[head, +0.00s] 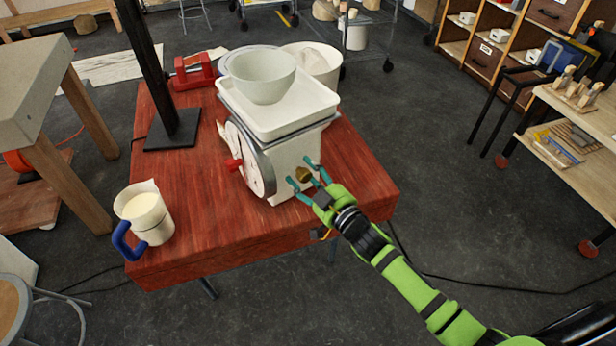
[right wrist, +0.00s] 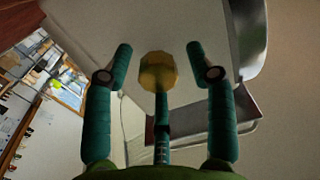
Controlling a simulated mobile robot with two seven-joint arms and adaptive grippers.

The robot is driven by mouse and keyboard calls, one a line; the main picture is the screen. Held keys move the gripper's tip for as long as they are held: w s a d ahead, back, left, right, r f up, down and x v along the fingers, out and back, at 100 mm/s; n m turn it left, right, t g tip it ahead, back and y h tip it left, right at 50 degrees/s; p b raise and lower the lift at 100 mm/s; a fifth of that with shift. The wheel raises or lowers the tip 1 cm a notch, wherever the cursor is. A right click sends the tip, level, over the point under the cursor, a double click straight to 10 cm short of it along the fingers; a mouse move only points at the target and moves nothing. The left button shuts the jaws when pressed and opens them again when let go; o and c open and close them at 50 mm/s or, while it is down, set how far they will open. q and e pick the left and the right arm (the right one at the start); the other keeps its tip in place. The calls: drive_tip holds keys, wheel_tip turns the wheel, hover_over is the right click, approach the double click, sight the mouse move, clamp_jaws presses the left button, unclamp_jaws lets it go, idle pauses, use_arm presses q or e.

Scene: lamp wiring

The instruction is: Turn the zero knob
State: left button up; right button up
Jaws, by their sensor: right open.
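The zero knob is a small brass faceted knob (head: 304,174) on the side of the white scale (head: 290,150). In the right wrist view the knob (right wrist: 159,71) sits between the tips of my right gripper (right wrist: 158,62), with a gap on both sides. My right gripper (head: 307,174) is open, its teal fingers reaching toward the scale's side around the knob; I see no contact. The scale carries a white tray (head: 283,116) with a pale bowl (head: 262,75) on it. My left gripper is not in view.
The scale stands on a red wooden table (head: 215,240). A white jug with a blue handle (head: 145,215) is at the front left. A black post on a base (head: 172,130), a red tool (head: 193,72) and a white bucket (head: 318,62) stand behind. The table's front right is clear.

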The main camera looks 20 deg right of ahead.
drive_tip(key=v, duration=1.2)
drive_tip(key=s+d+f+m+g+h, duration=0.1)
drive_tip(key=s+d+f+g+h, duration=0.15)
drive_tip(key=f, duration=0.75)
drive_tip(key=s+d+f+m+g+h, duration=0.15)
drive_tip(key=s+f, duration=0.25)
drive_tip(key=f, duration=0.7)
drive_tip(key=s+d+f+g+h, duration=0.1)
drive_tip(key=s+d+f+g, duration=0.2)
drive_tip(key=f, duration=0.7)
drive_tip(key=s+a+f+g, duration=0.1)
drive_tip(key=s+f+g, duration=0.2)
drive_tip(key=s, duration=0.6)
drive_tip(key=s+a+f+g, duration=0.2)
drive_tip(key=s+f+g, duration=0.1)
drive_tip(key=s+f, duration=0.5)
drive_tip(key=s+a+f+g, duration=0.1)
drive_tip(key=s+f+g, duration=0.2)
drive_tip(key=s, duration=0.7)
wheel_tip(320, 180, down, 2)
drive_tip(key=shift+s+a+f+h, duration=0.2)
drive_tip(key=shift+s+a+h, duration=0.15)
drive_tip(key=shift+s+h, duration=0.05)
